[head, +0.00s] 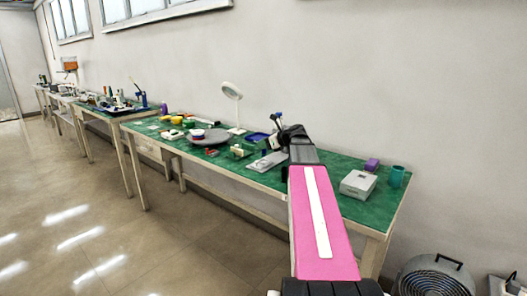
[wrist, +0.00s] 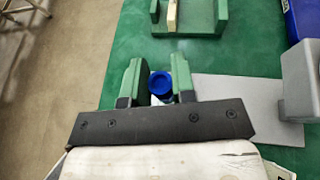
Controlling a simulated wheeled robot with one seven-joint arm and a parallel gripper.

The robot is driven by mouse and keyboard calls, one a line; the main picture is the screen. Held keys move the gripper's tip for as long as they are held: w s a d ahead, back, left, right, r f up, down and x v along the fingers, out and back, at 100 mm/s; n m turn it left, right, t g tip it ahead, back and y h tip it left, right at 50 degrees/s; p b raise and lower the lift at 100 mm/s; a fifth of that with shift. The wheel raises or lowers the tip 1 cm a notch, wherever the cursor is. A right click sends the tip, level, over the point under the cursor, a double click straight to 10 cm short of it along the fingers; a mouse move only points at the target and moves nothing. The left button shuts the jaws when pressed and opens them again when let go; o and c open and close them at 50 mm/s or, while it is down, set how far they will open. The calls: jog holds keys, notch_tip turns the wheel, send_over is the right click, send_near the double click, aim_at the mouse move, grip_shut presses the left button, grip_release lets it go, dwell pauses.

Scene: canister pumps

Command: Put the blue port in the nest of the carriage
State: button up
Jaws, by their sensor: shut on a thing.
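The blue port (wrist: 160,84) is a small round blue piece with a darker recessed centre, seen from above in the wrist view. My gripper (wrist: 157,82) is shut on it, with one green finger on each side. Something pale shows just below the port, mostly hidden by the gripper body. A green fixture (wrist: 200,29) with upright walls and a tan piece between them stands ahead, apart from the fingers. It also shows in the head view (head: 239,151). I cannot tell whether it is the carriage, and no nest is clearly visible.
A grey plate (wrist: 235,90) with a raised grey block (wrist: 300,82) lies right of the fingers. A blue tray (head: 257,138), a magnifier lamp (head: 232,95) and a grey turntable (head: 209,137) are farther along the green bench. A white box (head: 358,184) stands right of my arm.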

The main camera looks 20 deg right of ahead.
jog(key=shift+f, duration=1.5)
jog(key=o, duration=0.9)
jog(key=shift+f, duration=0.1)
jog(key=v, duration=1.2)
